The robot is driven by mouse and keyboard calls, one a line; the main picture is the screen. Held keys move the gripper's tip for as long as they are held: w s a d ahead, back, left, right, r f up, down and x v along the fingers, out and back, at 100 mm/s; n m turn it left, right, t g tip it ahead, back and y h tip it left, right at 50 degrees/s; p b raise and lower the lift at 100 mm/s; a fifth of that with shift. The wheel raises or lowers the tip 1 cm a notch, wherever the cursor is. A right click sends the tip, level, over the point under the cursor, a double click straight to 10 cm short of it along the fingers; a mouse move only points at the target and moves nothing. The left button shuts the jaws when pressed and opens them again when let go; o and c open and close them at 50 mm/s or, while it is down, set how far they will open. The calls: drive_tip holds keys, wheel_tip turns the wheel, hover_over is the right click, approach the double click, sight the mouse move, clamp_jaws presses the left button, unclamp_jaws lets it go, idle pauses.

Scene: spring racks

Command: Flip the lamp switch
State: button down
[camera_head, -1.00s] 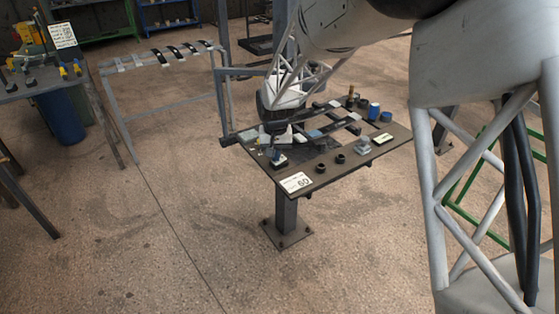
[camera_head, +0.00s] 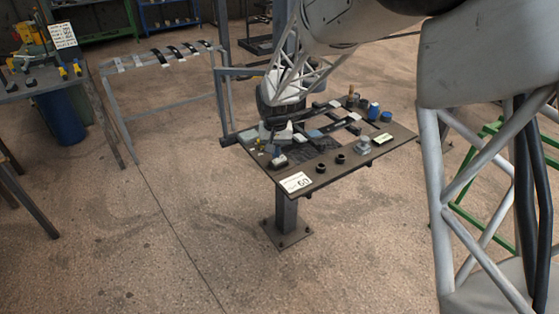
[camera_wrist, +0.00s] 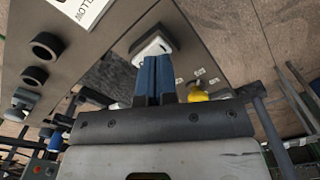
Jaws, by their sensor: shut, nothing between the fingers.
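A small white box-shaped switch (camera_wrist: 152,45) on a dark base sits on the dark tabletop in the wrist view. It also shows as a pale block at the table's near left in the head view (camera_head: 278,162). My gripper (camera_wrist: 152,62) has its blue fingers together, with nothing between them. The fingertips overlap the near edge of the switch in the picture; I cannot tell whether they touch it. In the head view my gripper (camera_head: 275,149) is small and dark, just above and behind the switch. The fingers partly hide the switch's near side.
Two black rings (camera_wrist: 40,60) stand beside a white label card (camera_wrist: 84,8). A yellow rounded thing (camera_wrist: 197,93) lies right of my fingers. A blue cylinder (camera_head: 374,111) and other small parts stand farther back on the table (camera_head: 345,170). Open floor surrounds the table.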

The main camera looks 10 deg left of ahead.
sight(278, 162)
drive_tip(key=shift+r, duration=2.6)
drive_tip(key=shift+s+d+r, duration=0.1)
drive_tip(key=shift+d+r, duration=0.1)
drive_tip(key=shift+d, duration=0.1)
drive_tip(key=s+d+r+m, duration=0.1)
drive_tip(key=s+d+r, duration=0.35)
drive_tip(key=d, duration=0.25)
drive_tip(key=s+d+r+t, duration=0.1)
drive_tip(key=s+d+r, duration=0.2)
drive_tip(key=s+d, duration=0.3)
drive_tip(key=s+d+r+m, duration=0.1)
drive_tip(key=s+d+r, duration=0.3)
drive_tip(key=d, duration=0.5)
drive_tip(key=s+d, duration=0.4)
drive_tip(key=s, duration=0.3)
drive_tip(key=s+d+t, duration=0.1)
drive_tip(key=s+d, duration=0.3)
drive_tip(key=s, duration=0.3)
drive_tip(key=s+d+m, duration=0.1)
drive_tip(key=s+d, duration=0.4)
drive_tip(key=s, duration=0.3)
drive_tip(key=shift+t, duration=0.3)
